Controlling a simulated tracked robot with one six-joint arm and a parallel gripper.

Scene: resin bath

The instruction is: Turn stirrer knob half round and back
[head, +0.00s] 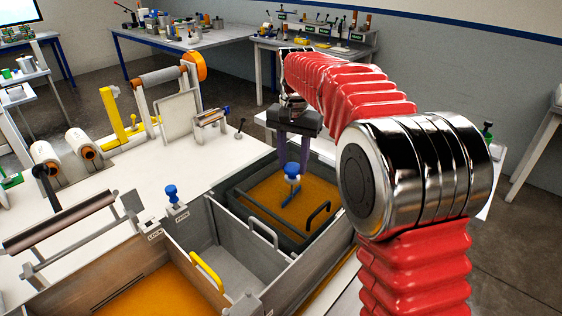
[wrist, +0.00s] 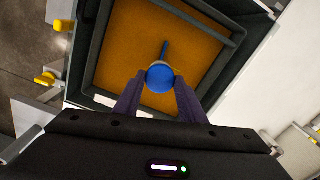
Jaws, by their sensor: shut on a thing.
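The stirrer's blue knob (head: 292,169) stands above the orange resin in the dark-framed bath (head: 240,203). The knob hides the stirrer's shaft in the wrist view.
A second tank with a yellow handle (head: 207,271) lies at the front left. Another blue knob (head: 172,193) stands on the white bench (head: 200,165) by the labels. Rollers (head: 60,220) fill the left side.

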